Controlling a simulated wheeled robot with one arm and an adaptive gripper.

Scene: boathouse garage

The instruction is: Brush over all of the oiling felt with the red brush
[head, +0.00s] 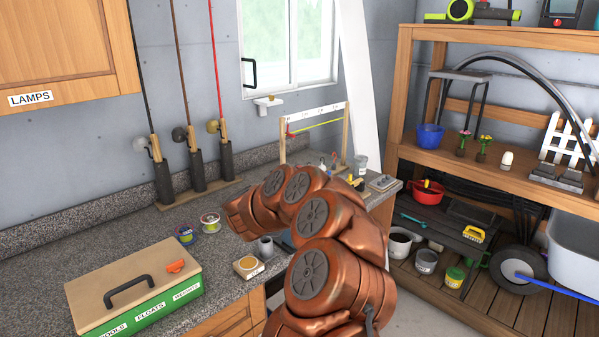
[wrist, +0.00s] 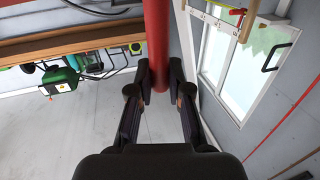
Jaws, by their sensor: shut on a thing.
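In the wrist view my gripper (wrist: 160,88) is shut on a thick red handle (wrist: 155,40), which I take for the red brush. It runs from between the fingertips to the top edge; no bristles show. In the head view my copper arm hides gripper and brush. A dark blue-grey flat thing (head: 287,243) on the counter, mostly hidden behind my arm, may be the oiling felt; I cannot tell for sure.
On the grey speckled counter (head: 120,247) stand a green and wooden box (head: 145,272), a small block with a yellow round top (head: 248,267), a grey cup (head: 265,246) and two line spools (head: 209,222). Rods (head: 214,70) stand at the back. Wooden shelves (head: 480,165) stand at right.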

